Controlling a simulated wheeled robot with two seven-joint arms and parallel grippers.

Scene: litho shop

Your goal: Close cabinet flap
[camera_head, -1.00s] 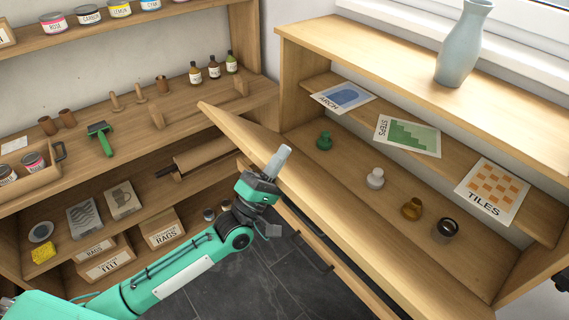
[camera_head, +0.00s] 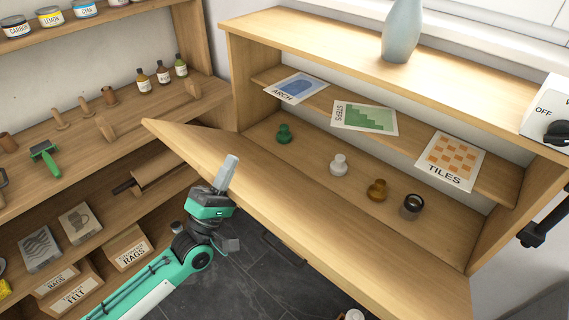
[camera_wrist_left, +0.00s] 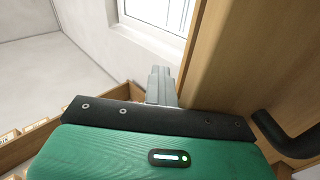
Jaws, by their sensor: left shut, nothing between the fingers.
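The cabinet flap (camera_head: 300,225) is a long wooden panel hinged along the front lower edge of the cabinet (camera_head: 375,75). It stands partly open, tilted outward, so the inside shows. My left gripper (camera_head: 229,170) is shut and empty, just outside the flap near its left part. In the left wrist view the fingers (camera_wrist_left: 162,85) are together, beside the wooden panel (camera_wrist_left: 225,65) and a dark handle (camera_wrist_left: 285,135). Whether the fingers touch the flap I cannot tell. My right gripper is not in view.
Inside the cabinet are green (camera_head: 284,133), white (camera_head: 339,164) and amber (camera_head: 377,189) small pieces, a dark-rimmed jar (camera_head: 412,206) and print cards. A vase (camera_head: 402,30) stands on top. Wooden shelves (camera_head: 75,160) with tools and boxes lie left. A switch box (camera_head: 548,112) is right.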

